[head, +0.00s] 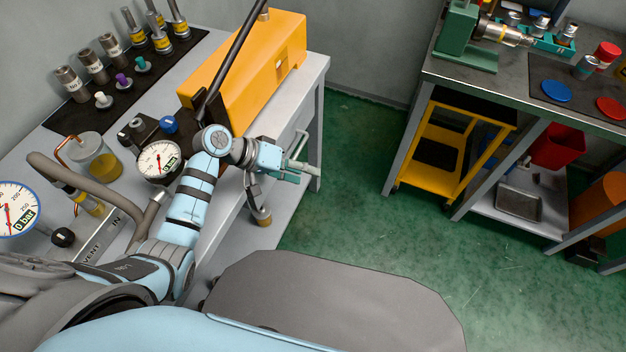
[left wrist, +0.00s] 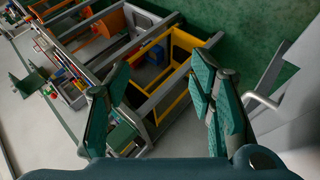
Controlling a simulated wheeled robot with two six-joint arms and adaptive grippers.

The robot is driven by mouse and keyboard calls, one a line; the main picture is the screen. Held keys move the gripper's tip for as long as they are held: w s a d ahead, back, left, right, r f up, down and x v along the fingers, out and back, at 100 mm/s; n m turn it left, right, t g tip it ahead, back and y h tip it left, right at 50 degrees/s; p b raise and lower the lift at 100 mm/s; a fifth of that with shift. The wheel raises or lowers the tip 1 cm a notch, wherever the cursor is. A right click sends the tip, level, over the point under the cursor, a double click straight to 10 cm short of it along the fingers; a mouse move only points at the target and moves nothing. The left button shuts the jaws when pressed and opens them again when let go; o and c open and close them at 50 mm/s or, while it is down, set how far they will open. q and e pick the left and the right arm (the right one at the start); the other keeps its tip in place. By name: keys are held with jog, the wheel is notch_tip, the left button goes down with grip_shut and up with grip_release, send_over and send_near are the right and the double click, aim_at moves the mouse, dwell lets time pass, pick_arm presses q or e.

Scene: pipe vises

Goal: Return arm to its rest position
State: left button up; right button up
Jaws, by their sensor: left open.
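My left arm reaches across the front edge of the left bench (head: 285,128). My left gripper (head: 298,165) is past the bench's right edge, beside the bench's leg, with its fingers pointing right. In the left wrist view my left gripper (left wrist: 160,85) is open, its green-padded fingers wide apart with nothing between them. My right arm and gripper do not show in either view.
An orange box (head: 280,55), a dark lever, a round gauge (head: 160,162) and a glass jar (head: 98,160) stand close to my left arm. Across the green floor (head: 345,180) are a right bench with a green vise (head: 458,38) and a yellow cart (head: 425,155).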

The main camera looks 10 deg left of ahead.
pick_arm(q)
jog(key=shift+d+f+n, duration=0.15)
jog(key=shift+d+f, duration=0.25)
jog(key=shift+f, duration=0.2)
jog(key=shift+d+f+n, duration=0.15)
jog(key=shift+d+f, duration=0.2)
jog(key=shift+f, duration=0.25)
jog(key=shift+w, duration=0.1)
